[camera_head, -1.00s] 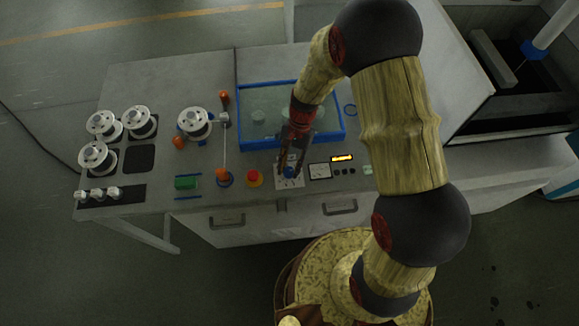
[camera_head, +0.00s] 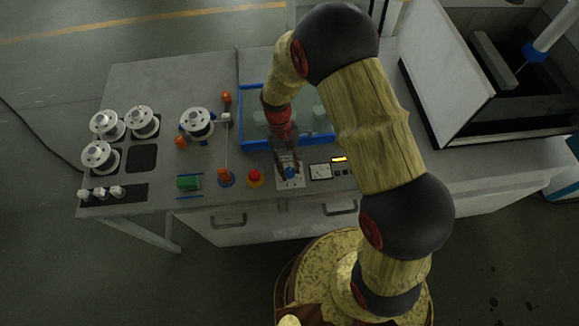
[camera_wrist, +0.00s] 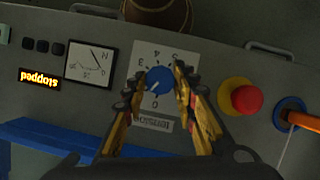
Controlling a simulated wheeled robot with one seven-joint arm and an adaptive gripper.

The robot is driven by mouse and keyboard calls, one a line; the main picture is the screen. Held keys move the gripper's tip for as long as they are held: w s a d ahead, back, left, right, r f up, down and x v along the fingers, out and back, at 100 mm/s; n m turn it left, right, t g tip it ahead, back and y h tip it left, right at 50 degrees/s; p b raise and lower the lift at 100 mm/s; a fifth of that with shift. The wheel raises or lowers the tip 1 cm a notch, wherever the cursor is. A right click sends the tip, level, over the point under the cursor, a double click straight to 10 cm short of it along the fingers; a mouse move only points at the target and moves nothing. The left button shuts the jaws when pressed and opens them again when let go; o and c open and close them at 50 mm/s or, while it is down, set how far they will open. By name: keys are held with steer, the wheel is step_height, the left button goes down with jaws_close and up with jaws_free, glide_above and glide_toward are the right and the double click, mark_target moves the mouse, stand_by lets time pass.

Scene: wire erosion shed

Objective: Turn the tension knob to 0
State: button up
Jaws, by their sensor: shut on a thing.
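The blue tension knob (camera_wrist: 160,80) sits on a white dial plate (camera_wrist: 166,49) on the bench top. It also shows in the head view (camera_head: 291,173). The knob's pale pointer line points down-left, between the 0 and the left finger, not straight at the 0. My gripper (camera_wrist: 160,82) is shut on the knob, one finger on each side. A label (camera_wrist: 152,124) reads tension, upside down.
A red stop button (camera_wrist: 247,98) on a yellow ring stands beside the dial. A meter (camera_wrist: 90,62) and an orange display (camera_wrist: 40,79) reading "stopped" lie on the other side. A blue-rimmed tank (camera_head: 262,144) lies behind; wire spools (camera_head: 100,155) stand at left.

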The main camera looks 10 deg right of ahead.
steer(key=n+h, duration=0.1)
steer(key=n, duration=0.2)
steer(key=n+t+h, duration=0.1)
steer(key=n, duration=0.1)
steer(key=shift+a+n, duration=0.2)
steer(key=shift+n, duration=0.2)
stand_by(0.4)
steer(key=o, duration=1.1)
steer(key=shift+o, duration=0.2)
steer(key=shift+s, duration=0.1)
steer(key=shift+r, duration=0.1)
steer(key=v, duration=1.2)
